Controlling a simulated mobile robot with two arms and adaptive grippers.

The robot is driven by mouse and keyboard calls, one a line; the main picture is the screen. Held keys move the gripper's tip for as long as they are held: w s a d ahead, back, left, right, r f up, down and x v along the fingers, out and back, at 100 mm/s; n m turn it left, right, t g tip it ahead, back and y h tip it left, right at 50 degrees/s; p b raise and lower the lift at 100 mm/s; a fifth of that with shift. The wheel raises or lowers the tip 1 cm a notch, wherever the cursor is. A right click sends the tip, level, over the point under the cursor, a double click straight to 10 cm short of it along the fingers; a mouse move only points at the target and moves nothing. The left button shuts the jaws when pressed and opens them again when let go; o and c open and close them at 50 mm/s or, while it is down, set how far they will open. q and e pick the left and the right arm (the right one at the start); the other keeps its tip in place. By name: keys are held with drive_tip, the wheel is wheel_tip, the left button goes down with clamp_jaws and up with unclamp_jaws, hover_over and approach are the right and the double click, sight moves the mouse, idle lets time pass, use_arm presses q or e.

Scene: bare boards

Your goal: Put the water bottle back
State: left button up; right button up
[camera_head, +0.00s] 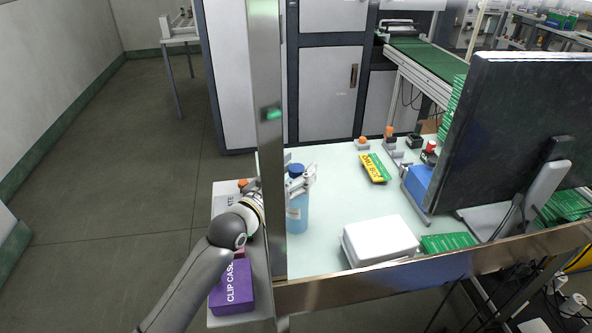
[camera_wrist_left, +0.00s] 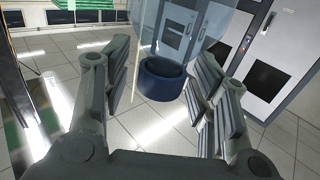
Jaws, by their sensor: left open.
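The water bottle (camera_head: 297,212) is light blue with a dark blue cap and appears upright at the left edge of the pale table (camera_head: 335,185), just right of a metal post. My left gripper (camera_head: 300,178) is around the bottle's upper part, with its fingers open. In the left wrist view, the dark blue cap (camera_wrist_left: 162,80) and the translucent bottle body (camera_wrist_left: 185,30) show between the spread fingers. A gap shows beside the cap. The post hides part of my left wrist. My right gripper is not in view.
A metal post (camera_head: 268,150) and front rail (camera_head: 400,275) frame the table. A white box (camera_head: 380,240), a yellow-green pack (camera_head: 375,168) and a monitor (camera_head: 520,130) stand on it. A purple clip case box (camera_head: 232,287) sits on a side shelf (camera_head: 240,322) below my left arm.

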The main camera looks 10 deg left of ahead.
use_arm(q)
drive_tip(key=b+v, duration=0.1)
drive_tip(key=v, duration=1.1)
drive_tip(key=shift+b, duration=0.3)
